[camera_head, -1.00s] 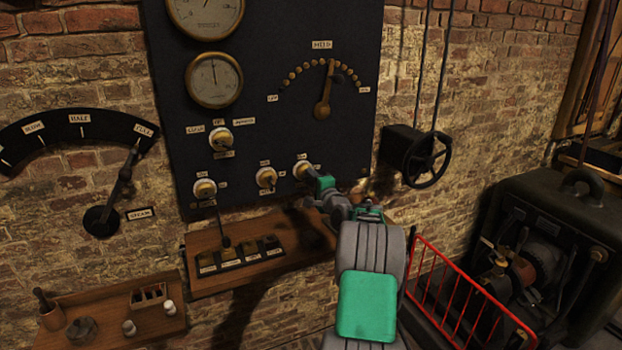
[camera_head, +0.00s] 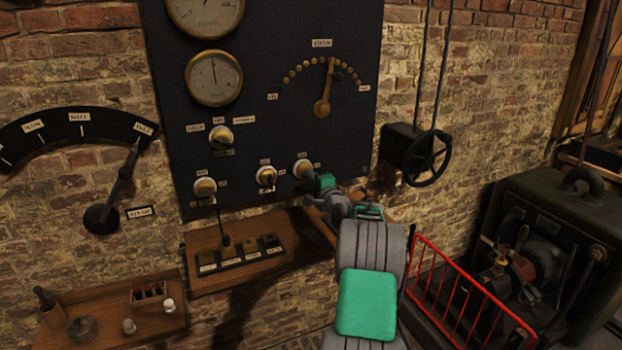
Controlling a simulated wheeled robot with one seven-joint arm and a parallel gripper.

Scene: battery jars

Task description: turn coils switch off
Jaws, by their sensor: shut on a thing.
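The dark panel (camera_head: 260,120) on the brick wall carries a lower row of three round switches with brass rims and pale faces. These are the left switch (camera_head: 204,187), the middle switch (camera_head: 266,176) and the right switch (camera_head: 302,168). Their small labels are too blurred to read, so I cannot tell which is marked coils. My gripper (camera_head: 314,180) is at the lower right edge of the right switch, shut on its handle. The fingers and the handle's exact angle are hidden by my wrist.
Above are a selector switch (camera_head: 219,135), gauges and a brass dial lever (camera_head: 322,107). A wooden shelf (camera_head: 215,240) with keys sits below. At right are a black handwheel (camera_head: 427,158), a red railing (camera_head: 470,295) and a dark machine (camera_head: 540,250).

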